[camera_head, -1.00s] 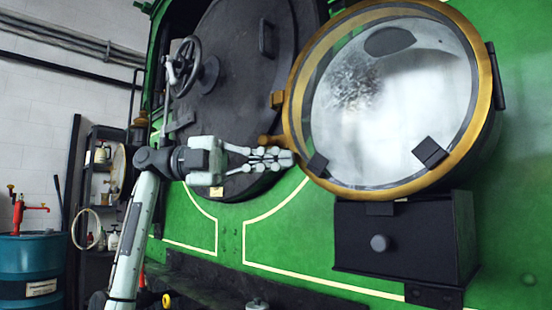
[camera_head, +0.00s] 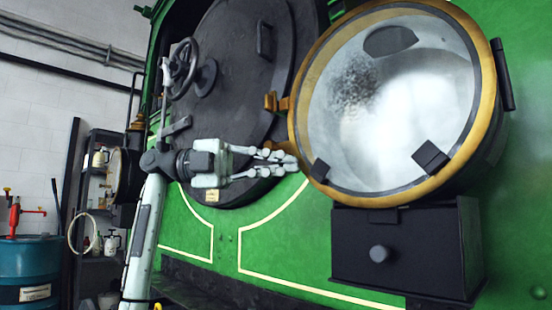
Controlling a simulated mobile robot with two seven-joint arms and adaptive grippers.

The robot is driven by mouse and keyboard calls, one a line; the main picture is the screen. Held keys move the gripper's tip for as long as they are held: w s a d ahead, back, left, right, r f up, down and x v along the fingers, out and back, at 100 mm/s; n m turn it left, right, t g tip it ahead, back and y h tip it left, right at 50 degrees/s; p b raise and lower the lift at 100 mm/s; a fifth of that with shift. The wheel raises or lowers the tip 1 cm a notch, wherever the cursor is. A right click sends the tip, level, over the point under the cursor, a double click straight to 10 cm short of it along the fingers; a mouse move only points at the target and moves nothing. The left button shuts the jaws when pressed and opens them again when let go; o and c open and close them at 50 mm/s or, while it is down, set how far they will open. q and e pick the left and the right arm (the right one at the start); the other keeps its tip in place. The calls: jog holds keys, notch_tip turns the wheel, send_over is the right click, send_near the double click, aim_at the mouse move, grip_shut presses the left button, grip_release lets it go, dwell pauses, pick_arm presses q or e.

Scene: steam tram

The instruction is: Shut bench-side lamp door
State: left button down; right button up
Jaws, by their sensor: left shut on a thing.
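The large round lamp on the right has a glass door with a brass rim (camera_head: 304,58) and a dark hinge (camera_head: 502,75) at its right edge. I cannot tell how wide any gap behind the rim is. A brass catch (camera_head: 277,102) sticks out at the rim's left. My left gripper (camera_head: 288,160) is at the lower left of the rim, its fingers shut on the small brass knob there, which they mostly hide. My right gripper is not in view.
A black box with a round knob (camera_head: 379,254) sits under the lamp. The dark round smokebox door (camera_head: 235,95) with its handwheel (camera_head: 181,65) is behind my arm. A second, smaller lamp (camera_head: 122,176), shelves and a blue drum (camera_head: 28,262) are at the left.

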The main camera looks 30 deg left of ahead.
pick_arm(q)
jog(key=shift+w+a+n+t, duration=0.3)
jog(key=shift+w+a, duration=0.15)
jog(key=shift+w, duration=0.2)
jog(key=s+v, duration=0.1)
jog(key=v, duration=1)
jog(key=shift+s, duration=0.25)
jog(key=shift+a, duration=0.1)
